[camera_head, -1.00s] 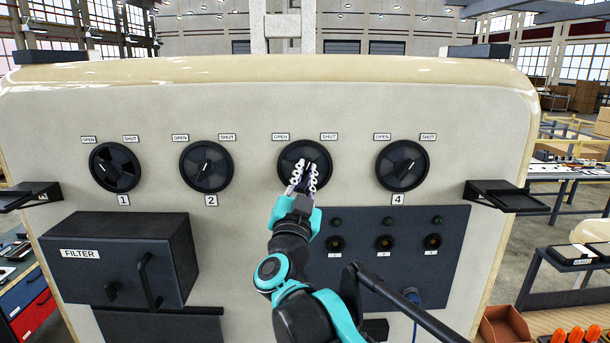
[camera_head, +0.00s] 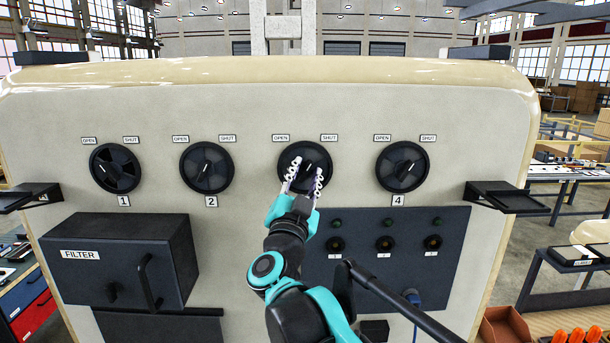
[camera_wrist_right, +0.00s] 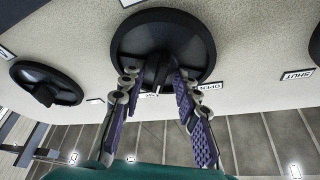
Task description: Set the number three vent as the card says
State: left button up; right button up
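The number three vent (camera_head: 304,151) is a round black dial, third from the left on the cream panel, with an OPEN label (camera_head: 281,137) at its upper left and a SHUT label (camera_head: 329,137) at its upper right. My right gripper (camera_head: 307,170) is in front of its lower half with the fingers spread. In the right wrist view, the fingers stand either side of the dial's raised black handle (camera_wrist_right: 157,72), with gaps showing. The handle's exact angle is hard to tell. No readable card shows. My left gripper is out of view.
Similar dials, vent 1 (camera_head: 116,168), vent 2 (camera_head: 207,167) and vent 4 (camera_head: 403,166), flank it. A filter box (camera_head: 118,258) juts out at lower left. A dark panel (camera_head: 450,262) with lamps and sockets lies below. Small black shelves (camera_head: 505,196) stick out at both sides.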

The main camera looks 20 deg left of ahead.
jog(key=v, duration=1.2)
jog(key=d+f+n+g+y+b, duration=0.2)
jog(key=d+f+n+b, duration=0.15)
jog(key=f+b, duration=0.55)
jog(key=d+f+n+g+y+b, duration=0.2)
jog(key=d+f+n+b, duration=0.15)
jog(key=f, duration=0.85)
jog(key=d+f+n+g+y+b, duration=0.2)
jog(key=d+f+b, duration=0.3)
jog(key=f+b, duration=0.45)
jog(key=s+d+f+m+g+h+b, duration=0.1)
jog(key=s+d+f+g+h+b, duration=0.1)
jog(key=d+f, duration=0.5)
jog(key=s+d+f+m+g+h+b, duration=0.1)
jog(key=s+d+f+g+h+b, duration=0.2)
jog(key=f, duration=1.7)
jog(key=s+d+f+m+g+h+b, duration=0.1)
jog(key=s+d+f+g+h+b, duration=0.1)
jog(key=s+d+f+b, duration=0.5)
jog(key=s+d+f+g, duration=0.1)
jog(key=s+d+f, duration=0.1)
jog(key=d+f, duration=0.3)
notch_tip(320, 180, down, 2)
jog(key=shift+s+d+f+g+h+b, duration=0.1)
jog(key=shift+s+d+g+h+b, duration=0.2)
jog(key=shift+g+b, duration=0.1)
